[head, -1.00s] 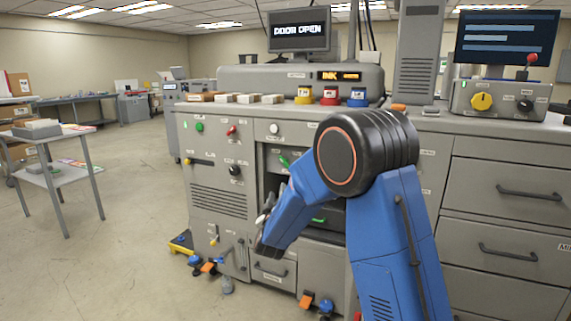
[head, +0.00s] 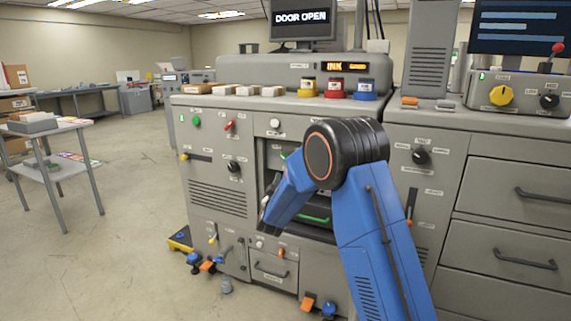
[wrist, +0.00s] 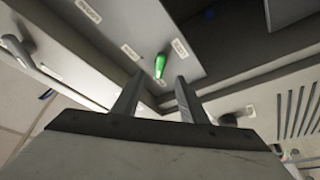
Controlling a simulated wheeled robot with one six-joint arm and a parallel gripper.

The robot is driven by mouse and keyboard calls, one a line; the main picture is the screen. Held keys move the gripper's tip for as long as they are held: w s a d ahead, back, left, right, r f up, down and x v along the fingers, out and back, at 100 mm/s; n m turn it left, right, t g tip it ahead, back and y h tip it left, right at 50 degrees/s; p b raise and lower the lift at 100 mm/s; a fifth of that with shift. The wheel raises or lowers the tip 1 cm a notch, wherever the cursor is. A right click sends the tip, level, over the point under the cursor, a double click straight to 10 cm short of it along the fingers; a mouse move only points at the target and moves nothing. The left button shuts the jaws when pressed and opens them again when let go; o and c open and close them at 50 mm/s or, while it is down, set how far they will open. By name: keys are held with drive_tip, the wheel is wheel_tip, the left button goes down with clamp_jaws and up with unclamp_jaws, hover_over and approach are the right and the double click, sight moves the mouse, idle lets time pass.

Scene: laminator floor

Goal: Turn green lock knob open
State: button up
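A small green knob (wrist: 160,65) shows in the wrist view on a pale panel with white labels. It lies just beyond and between the tips of my gripper (wrist: 157,88), whose two fingers are apart with nothing between them. I see no contact with the knob. My gripper (head: 264,212) is mostly hidden there, low at the bay's left edge.
A green bar (head: 315,219) sits lower in the bay. A monitor (head: 303,17) reads DOOR OPEN. The grey cabinet front (head: 215,150) carries other knobs and levers. Orange and blue pedals (head: 308,302) stand near the floor. Open floor lies left, before a side table (head: 50,170).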

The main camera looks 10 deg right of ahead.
sight(286, 161)
drive_tip(key=x, duration=0.9)
clamp_jaws()
